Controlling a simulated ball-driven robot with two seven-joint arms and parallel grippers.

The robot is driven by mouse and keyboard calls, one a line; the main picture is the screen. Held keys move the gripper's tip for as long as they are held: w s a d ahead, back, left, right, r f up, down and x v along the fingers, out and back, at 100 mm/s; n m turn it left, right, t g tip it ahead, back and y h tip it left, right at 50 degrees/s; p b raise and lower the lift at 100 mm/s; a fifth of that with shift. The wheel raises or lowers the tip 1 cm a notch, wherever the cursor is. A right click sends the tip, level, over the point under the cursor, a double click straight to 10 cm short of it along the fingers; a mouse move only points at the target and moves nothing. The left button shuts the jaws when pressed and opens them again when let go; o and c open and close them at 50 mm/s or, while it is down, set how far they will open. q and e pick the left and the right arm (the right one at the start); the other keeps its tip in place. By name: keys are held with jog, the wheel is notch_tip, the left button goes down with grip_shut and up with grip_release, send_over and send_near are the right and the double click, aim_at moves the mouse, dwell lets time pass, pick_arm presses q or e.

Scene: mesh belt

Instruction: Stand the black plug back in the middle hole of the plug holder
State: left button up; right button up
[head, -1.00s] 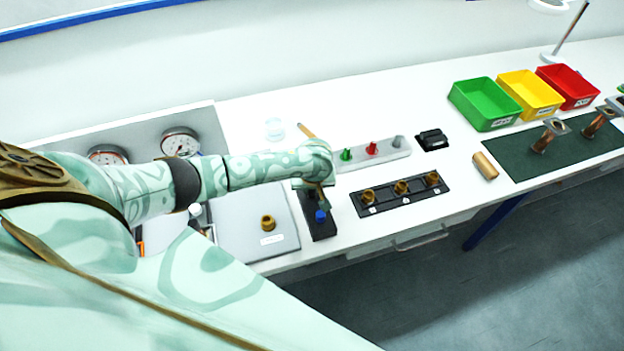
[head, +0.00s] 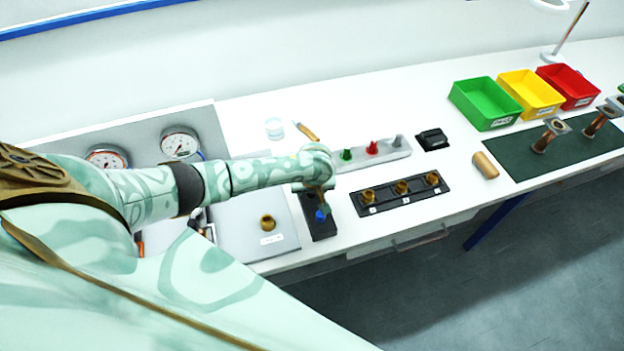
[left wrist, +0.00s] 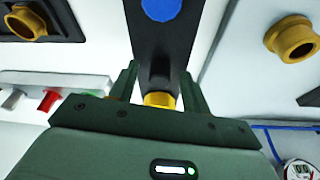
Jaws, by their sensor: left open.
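The plug holder (head: 318,222) is a narrow black block near the front edge of the bench. A blue plug (head: 320,215) stands at its near end; its round top also shows in the left wrist view (left wrist: 161,9). A yellow plug (left wrist: 160,100) shows at the other end. Between them is a dark form; I cannot tell the black plug from the middle hole against the black block. My left gripper (left wrist: 160,88) is open over the holder, its dark green fingers on either side of the holder's yellow-plug end. My right gripper is not in view.
A black rack (head: 385,203) with several brass fittings lies right of the holder. A grey plate (head: 235,220) with a brass fitting (head: 268,223) lies left. A pale strip (head: 400,155) with green, red and grey knobs lies behind. The bench's front edge is close.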

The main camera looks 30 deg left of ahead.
pick_arm(q)
jog(key=p+v, duration=0.6)
jog(key=v, duration=1)
jog(key=shift+s, duration=0.15)
